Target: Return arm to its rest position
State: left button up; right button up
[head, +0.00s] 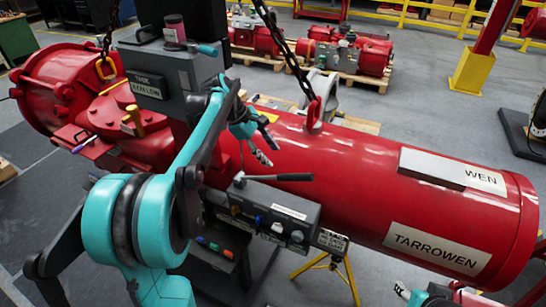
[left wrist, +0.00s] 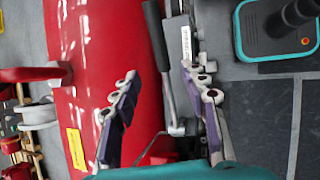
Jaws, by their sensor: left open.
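The red valve actuator (head: 400,190) lies across the head view, its long cylinder running to the right. A grey control box (head: 265,215) on its near side carries a lever with a dark handle (head: 285,177). My left gripper (head: 262,143) is open and empty, just above the lever in the head view. In the left wrist view, the lever (left wrist: 160,60) shows between the two spread fingers (left wrist: 163,100), with no contact visible. Part of my right arm, probably its gripper (head: 405,292), shows at the bottom right edge, mostly cut off.
A grey box (head: 165,85) stands on the actuator's left part. Chains hang to a red lifting eye (head: 314,112). More red actuators (head: 345,55) sit on pallets behind. A yellow post base (head: 472,70) stands at right. Grey floor (head: 430,110) is clear behind the cylinder.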

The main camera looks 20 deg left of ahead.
dwell(0.4)
pick_arm(q)
jog(key=s+d+f+m+t+y+b, duration=0.2)
jog(key=s+d+f+m+b, duration=0.3)
jog(key=s+f+m+b, duration=0.3)
jog(key=s+d+f+m+t+y+b, duration=0.2)
jog(key=s+d+f+m+b, duration=0.3)
jog(key=s+f+m, duration=0.5)
jog(key=s+f+y+b, duration=0.1)
jog(key=s+f+b, duration=0.1)
jog(key=s+f, duration=0.2)
jog(key=shift+s+d+f+b, duration=0.15)
jog(key=shift+s+f+b, duration=0.2)
jog(key=shift+f, duration=0.45)
